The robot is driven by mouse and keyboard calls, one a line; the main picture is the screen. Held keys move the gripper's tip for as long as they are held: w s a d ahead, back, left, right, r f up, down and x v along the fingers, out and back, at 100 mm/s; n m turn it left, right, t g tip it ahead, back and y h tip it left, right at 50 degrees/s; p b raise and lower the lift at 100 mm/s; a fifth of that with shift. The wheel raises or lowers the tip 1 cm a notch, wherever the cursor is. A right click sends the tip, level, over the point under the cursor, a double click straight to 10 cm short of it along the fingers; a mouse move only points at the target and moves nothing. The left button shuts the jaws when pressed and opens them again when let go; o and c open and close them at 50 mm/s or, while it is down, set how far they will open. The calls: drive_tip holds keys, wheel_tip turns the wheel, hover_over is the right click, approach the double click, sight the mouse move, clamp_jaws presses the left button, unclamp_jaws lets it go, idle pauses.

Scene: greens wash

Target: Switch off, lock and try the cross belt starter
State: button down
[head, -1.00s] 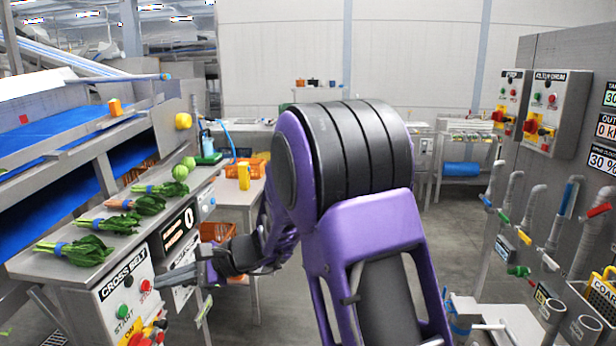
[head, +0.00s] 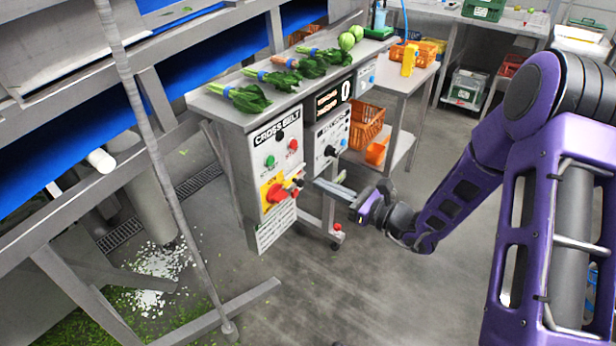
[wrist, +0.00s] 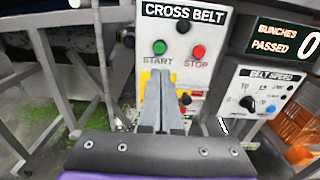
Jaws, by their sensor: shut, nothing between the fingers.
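The cross belt starter (head: 264,155) is a grey box on the front of the bench, labelled CROSS BELT. It has a green start button (head: 270,161), a red stop button (head: 293,145) and a red handle on a yellow plate (head: 276,193). In the wrist view the starter (wrist: 213,25) is straight ahead, with the green button (wrist: 159,47) and red button (wrist: 198,52) clear. My gripper (head: 318,183) is shut and empty, right of the handle and apart from the box. In the wrist view my fingers (wrist: 162,85) hide most of the yellow plate and handle.
A belt speed panel (head: 331,139) and a bunch counter (head: 334,96) adjoin the starter on the right. Several bunches of greens (head: 248,98) lie on the bench top. Orange crates (head: 367,124) stand behind. A slanted post (head: 150,140) stands at left. The floor in front is open.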

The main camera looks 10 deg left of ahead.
sight(272, 162)
drive_tip(key=x, duration=1.2)
drive_tip(key=shift+a, duration=0.35)
drive_tip(key=shift+w, duration=0.1)
